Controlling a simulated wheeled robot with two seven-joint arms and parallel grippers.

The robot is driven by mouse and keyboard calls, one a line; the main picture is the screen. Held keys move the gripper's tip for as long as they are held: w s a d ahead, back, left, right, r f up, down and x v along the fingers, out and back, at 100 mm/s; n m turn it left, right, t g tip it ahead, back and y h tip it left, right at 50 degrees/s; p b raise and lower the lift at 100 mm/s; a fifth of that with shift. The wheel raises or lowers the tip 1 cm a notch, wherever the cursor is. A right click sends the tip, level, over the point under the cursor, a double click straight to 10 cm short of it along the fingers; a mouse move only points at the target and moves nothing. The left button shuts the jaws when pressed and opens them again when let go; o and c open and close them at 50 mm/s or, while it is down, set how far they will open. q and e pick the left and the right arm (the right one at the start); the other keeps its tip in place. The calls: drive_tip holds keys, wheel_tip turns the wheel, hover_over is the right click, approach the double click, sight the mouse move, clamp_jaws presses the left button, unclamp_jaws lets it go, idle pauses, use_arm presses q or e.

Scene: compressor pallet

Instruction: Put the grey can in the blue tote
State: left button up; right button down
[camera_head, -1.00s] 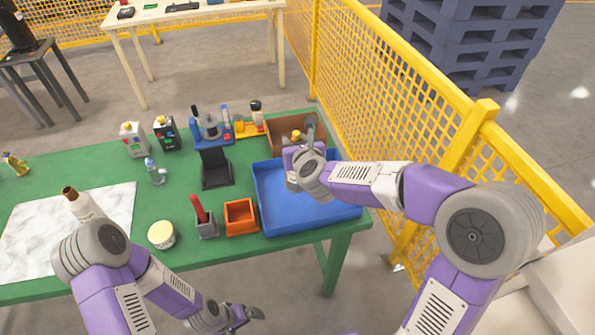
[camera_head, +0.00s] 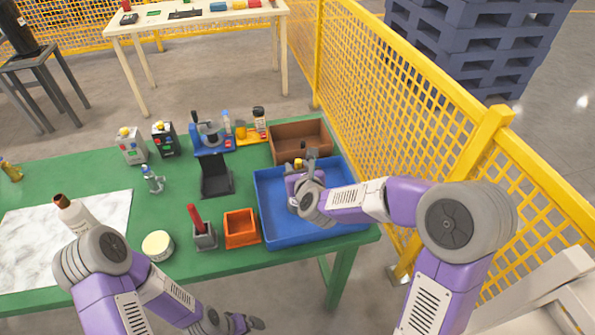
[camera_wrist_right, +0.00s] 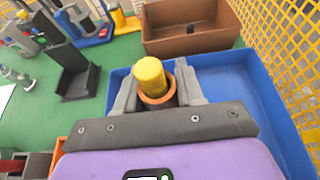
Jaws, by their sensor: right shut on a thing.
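My right gripper (camera_head: 306,164) is over the tote's back part, shut on a yellow-topped thing with an orange-brown ring (camera_wrist_right: 151,78). Its lower part is hidden, and I cannot tell its height above the tote floor. My left gripper (camera_head: 245,323) is low, off the table's front edge; its jaw opening is unclear.
A brown bin (camera_head: 290,129) stands directly behind the tote. An orange bin (camera_head: 240,227) and a grey holder with a red handle (camera_head: 203,234) stand left of it. A yellow mesh fence (camera_head: 420,130) runs close along the right. The tote's visible floor looks clear.

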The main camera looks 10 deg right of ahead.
drive_tip(key=shift+r, duration=0.1)
drive_tip(key=c, duration=1.1)
unclamp_jaws()
drive_tip(key=shift+f, duration=0.25)
drive_tip(key=shift+c, duration=0.2)
drive_tip(key=o, duration=0.4)
drive_tip(key=shift+o, duration=0.2)
drive_tip(key=shift+r, duration=0.15)
drive_tip(key=shift+s+r, duration=0.2)
drive_tip(key=shift+s, duration=0.05)
drive_tip(key=p+v, duration=0.1)
drive_tip(key=v, duration=1)
drive_tip(key=shift+s, duration=0.25)
